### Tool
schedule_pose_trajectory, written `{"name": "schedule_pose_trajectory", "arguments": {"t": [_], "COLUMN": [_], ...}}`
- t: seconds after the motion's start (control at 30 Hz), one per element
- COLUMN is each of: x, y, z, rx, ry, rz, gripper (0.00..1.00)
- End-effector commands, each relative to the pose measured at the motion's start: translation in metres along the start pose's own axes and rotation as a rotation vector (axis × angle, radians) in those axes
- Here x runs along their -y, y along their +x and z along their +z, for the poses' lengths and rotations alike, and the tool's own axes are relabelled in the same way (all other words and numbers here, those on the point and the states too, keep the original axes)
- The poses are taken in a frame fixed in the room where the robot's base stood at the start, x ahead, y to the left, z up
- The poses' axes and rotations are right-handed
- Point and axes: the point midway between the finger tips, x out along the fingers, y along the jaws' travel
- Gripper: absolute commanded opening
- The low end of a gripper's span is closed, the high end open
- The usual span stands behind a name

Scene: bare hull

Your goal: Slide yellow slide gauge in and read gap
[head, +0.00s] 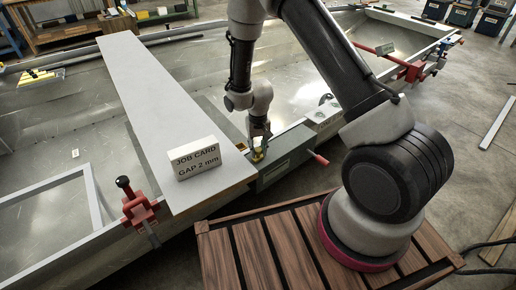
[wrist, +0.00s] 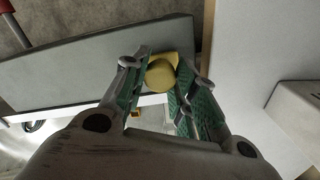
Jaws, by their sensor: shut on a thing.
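The yellow slide gauge (head: 258,156) is at my gripper's tips in the head view, beside a grey block on the hull's near edge. In the wrist view the gauge's rounded yellow knob (wrist: 160,74) sits between the green-padded fingers. My gripper (head: 257,146) points down and is shut on it; the fingers also show in the wrist view (wrist: 162,80). The grey block (head: 290,160) lies along the hull rim; it also shows in the wrist view (wrist: 80,68). The gauge's lower part and the gap are hidden. The job card (head: 195,157) reads "GAP 2 mm".
A long pale plank (head: 150,90) spans the hull, with the card on its near end, left of my gripper. A red clamp (head: 139,208) grips the rim at left. A red-handled part (head: 318,158) sticks out right of the block. A slatted wooden platform (head: 245,255) is in front.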

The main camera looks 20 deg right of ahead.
Motion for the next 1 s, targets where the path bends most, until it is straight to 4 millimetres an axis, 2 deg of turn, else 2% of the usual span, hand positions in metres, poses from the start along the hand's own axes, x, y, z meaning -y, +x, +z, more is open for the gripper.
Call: {"name": "schedule_pose_trajectory", "arguments": {"t": [0.13, 0.4, 0.53, 0.77, 0.8, 0.9, 1.0], "x": [-0.007, -0.051, -0.058, -0.058, -0.059, -0.058, -0.058], "y": [0.0, 0.0, 0.0, 0.0, 0.0, 0.0, 0.0], "z": [-0.004, -0.026, -0.029, -0.03, -0.03, -0.03, -0.03], "rx": [0.0, -0.001, 0.0, -0.001, -0.001, -0.002, -0.001], "ry": [0.004, 0.005, 0.001, 0.001, 0.001, 0.001, 0.001], "rz": [0.0, 0.0, 0.0, 0.0, 0.0, 0.0, 0.0], "gripper": [0.0, 0.0, 0.0, 0.0, 0.33, 0.51, 0.51]}}
